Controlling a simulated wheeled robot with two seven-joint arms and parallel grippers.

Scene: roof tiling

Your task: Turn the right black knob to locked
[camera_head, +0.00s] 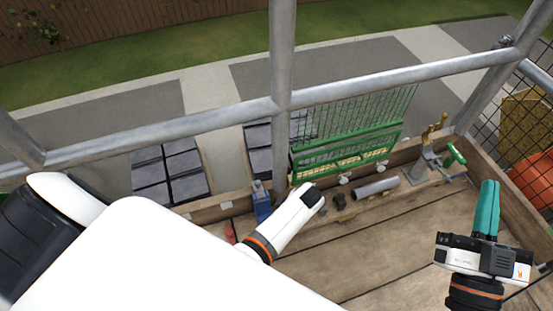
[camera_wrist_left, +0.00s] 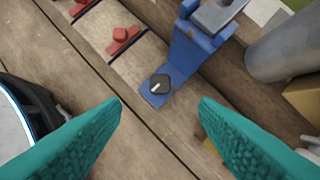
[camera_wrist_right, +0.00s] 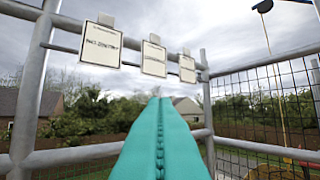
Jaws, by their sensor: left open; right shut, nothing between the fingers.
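A black knob (camera_wrist_left: 159,84) with a pale pointer line sits on the foot of a blue bracket (camera_wrist_left: 185,60) in the left wrist view. I cannot tell whether it is the right one of a pair. My left gripper (camera_wrist_left: 160,103) is open, its teal fingertips on either side of the view below the knob, with nothing between them. In the head view my left wrist hides its fingers and the knob; the blue bracket (camera_head: 262,203) shows beside it. My right gripper (camera_head: 487,184) is shut and empty, raised over the right of the deck; its fingers also show in the right wrist view (camera_wrist_right: 158,100).
Red knobs (camera_wrist_left: 121,38) sit left of the bracket. A grey pipe (camera_head: 375,188), small dark pieces (camera_head: 339,201) and a brass-coloured tool (camera_head: 432,135) lie along the deck's far edge. A green rack (camera_head: 345,150) and scaffold rails (camera_head: 400,78) stand behind. The front planks are clear.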

